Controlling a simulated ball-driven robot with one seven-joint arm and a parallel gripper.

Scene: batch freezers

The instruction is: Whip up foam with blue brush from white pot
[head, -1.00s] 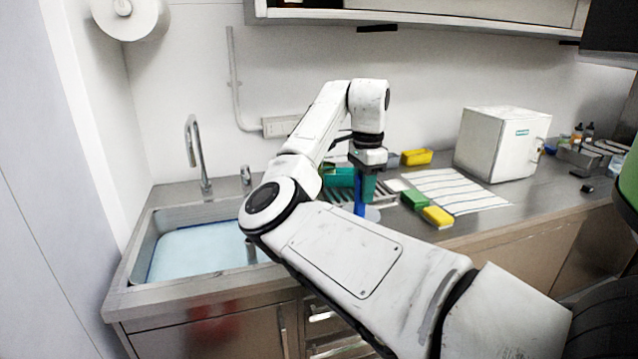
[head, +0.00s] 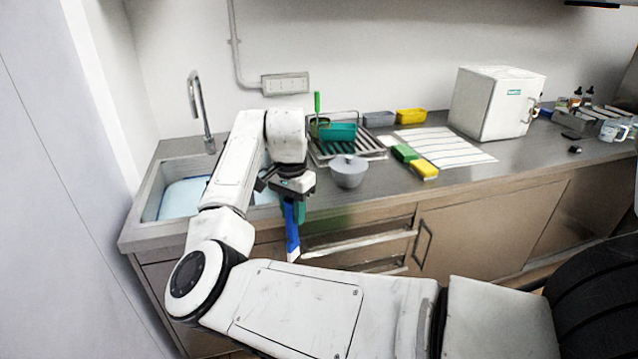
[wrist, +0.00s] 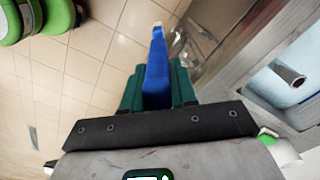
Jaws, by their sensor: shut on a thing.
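The blue brush (head: 291,232) hangs down from my gripper (head: 297,211), in front of the counter's front edge. In the wrist view, my gripper (wrist: 157,88) has its green fingers shut on the brush (wrist: 156,68), which points away from the palm over the tiled floor. The white pot (head: 348,173), light grey in the picture, stands on the counter to the right of my gripper and apart from it. A small knob or lump shows at its top. I cannot tell if there is foam in it.
The sink (head: 150,207) is at the left. Behind the pot is a rack (head: 372,146) with a teal container (head: 338,132). A green sponge (head: 404,153) and a yellow sponge (head: 424,169) lie by a striped cloth (head: 452,148). A white box (head: 492,102) stands farther right.

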